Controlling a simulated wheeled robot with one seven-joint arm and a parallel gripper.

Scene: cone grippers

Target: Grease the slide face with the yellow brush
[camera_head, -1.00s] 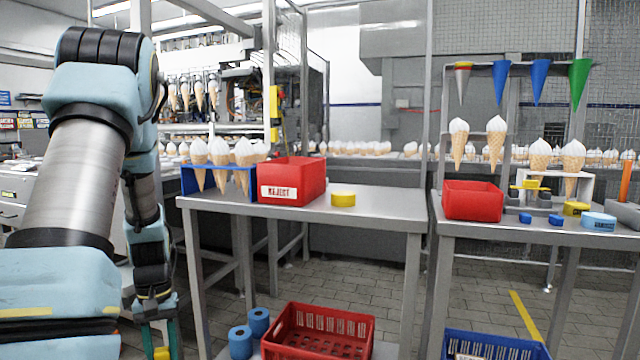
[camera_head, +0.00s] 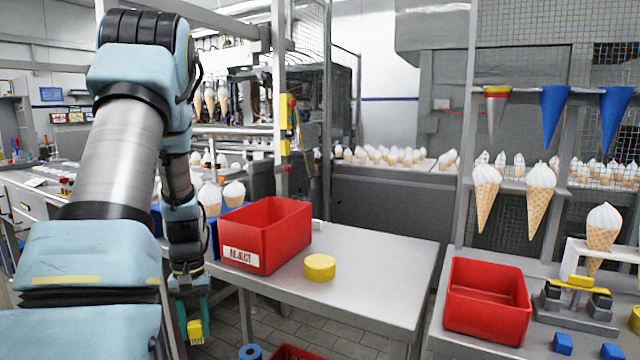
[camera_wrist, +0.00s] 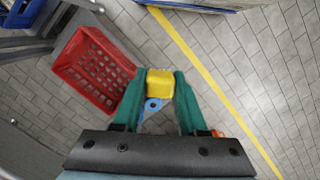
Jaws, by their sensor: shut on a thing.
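My gripper (camera_head: 195,327) hangs low at the left of the head view, beside the near left table. The piece also shows in the head view (camera_head: 195,329). In the wrist view it is held above the floor. I cannot tell for sure which surface is the slide face. A small grey fixture (camera_head: 580,306) with a yellow top and dark blocks stands on the right table.
The left table (camera_head: 375,285) holds a red reject bin (camera_head: 265,235) and a yellow round tin (camera_head: 320,267); its right part is clear. The right table carries a red bin (camera_head: 487,302) and blue blocks (camera_head: 562,343). A red crate (camera_wrist: 92,70) is low beside my gripper.

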